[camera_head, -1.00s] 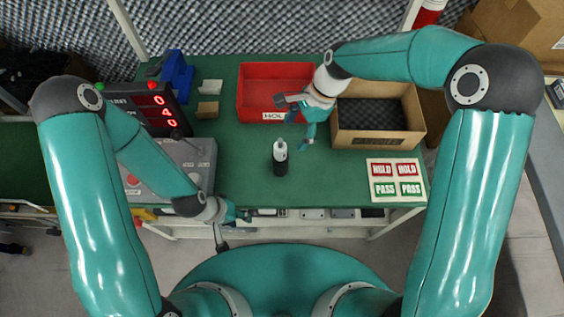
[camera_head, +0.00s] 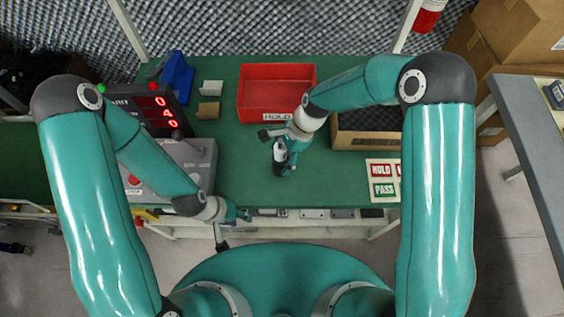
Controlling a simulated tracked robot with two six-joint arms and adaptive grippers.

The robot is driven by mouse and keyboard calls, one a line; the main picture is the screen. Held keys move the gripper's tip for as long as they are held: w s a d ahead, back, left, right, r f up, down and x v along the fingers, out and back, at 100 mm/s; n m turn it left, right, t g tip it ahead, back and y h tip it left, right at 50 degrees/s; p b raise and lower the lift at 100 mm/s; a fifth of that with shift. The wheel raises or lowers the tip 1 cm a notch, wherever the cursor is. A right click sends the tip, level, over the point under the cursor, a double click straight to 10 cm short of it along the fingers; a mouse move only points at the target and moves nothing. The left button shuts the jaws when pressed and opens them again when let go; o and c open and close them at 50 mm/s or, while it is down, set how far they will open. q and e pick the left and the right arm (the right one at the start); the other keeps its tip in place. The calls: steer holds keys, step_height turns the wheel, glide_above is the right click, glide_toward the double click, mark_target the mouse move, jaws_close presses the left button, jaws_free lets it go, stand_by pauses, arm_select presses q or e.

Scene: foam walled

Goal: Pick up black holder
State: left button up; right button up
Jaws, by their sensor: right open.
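The black holder (camera_head: 280,167), a small upright black cylinder with a white upper part, stands on the green table top near its middle. My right gripper (camera_head: 281,153) is open at the holder, with its fingers around or beside the upper part; the exact contact cannot be told. The gripper partly hides the holder. My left gripper (camera_head: 240,215) is low at the table's front edge, to the left of the holder and apart from it. Its fingers are too small to tell open from shut.
A red bin (camera_head: 277,72) stands behind the holder. A cardboard box (camera_head: 365,141) is at the right, partly behind my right arm. A label sheet (camera_head: 381,168) lies in front of it. A grey control box (camera_head: 195,160) and a red digit display (camera_head: 160,118) stand at the left.

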steer(key=c, duration=1.3)
steer(key=shift+r, duration=0.2)
